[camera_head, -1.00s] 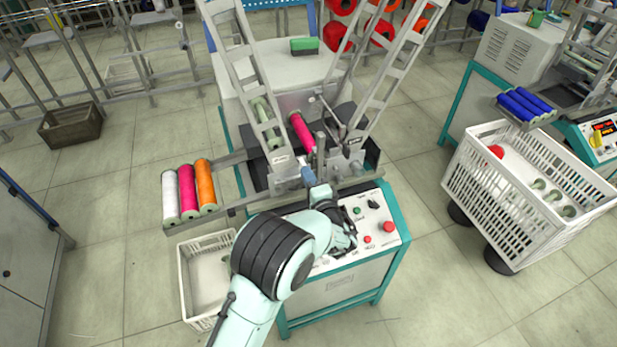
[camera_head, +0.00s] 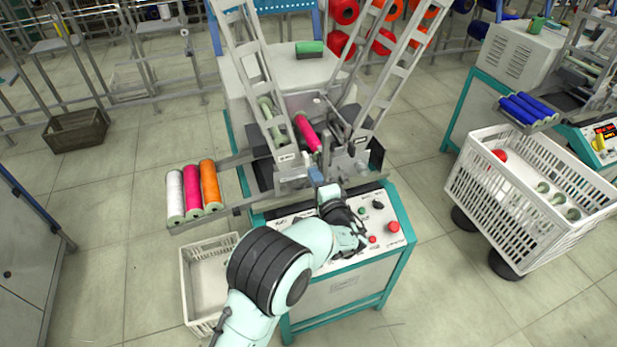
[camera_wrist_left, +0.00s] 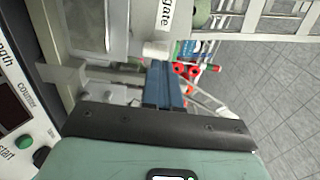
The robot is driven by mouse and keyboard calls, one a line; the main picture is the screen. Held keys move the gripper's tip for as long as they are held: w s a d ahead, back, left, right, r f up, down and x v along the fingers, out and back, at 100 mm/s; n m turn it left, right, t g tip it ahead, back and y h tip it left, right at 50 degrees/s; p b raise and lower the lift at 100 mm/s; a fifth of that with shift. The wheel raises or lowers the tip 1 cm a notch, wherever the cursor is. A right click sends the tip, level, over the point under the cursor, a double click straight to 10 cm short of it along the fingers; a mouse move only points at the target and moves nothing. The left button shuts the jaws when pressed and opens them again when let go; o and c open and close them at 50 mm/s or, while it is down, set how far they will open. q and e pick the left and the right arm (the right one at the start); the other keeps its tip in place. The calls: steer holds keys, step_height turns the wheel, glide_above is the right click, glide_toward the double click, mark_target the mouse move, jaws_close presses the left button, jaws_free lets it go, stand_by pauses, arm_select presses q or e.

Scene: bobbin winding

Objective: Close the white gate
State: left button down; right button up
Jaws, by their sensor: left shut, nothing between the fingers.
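A white plate lettered "gate" (camera_wrist_left: 166,16) shows at the top of the left wrist view, with a pale round knob (camera_wrist_left: 156,49) just below it. In the head view this small pale label (camera_head: 287,157) sits at the foot of the left ladder-like chute (camera_head: 255,75). Whether the gate is open or shut cannot be told. My left gripper (camera_head: 314,177) is at the machine's front, above the control panel. Its blue fingers (camera_wrist_left: 165,84) are shut and empty, close to the knob; contact cannot be told. My right gripper is not in view.
The control panel (camera_head: 376,218) with buttons lies below my left arm. White, pink and orange bobbins (camera_head: 192,192) lie on a rack at left. A white crate (camera_head: 205,285) stands below them. A larger white basket (camera_head: 500,185) stands right. Floor between is clear.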

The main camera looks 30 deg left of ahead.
arm_select(q)
steer(key=v, duration=1)
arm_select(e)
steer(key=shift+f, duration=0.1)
arm_select(q)
steer(key=shift+s+d, duration=0.1)
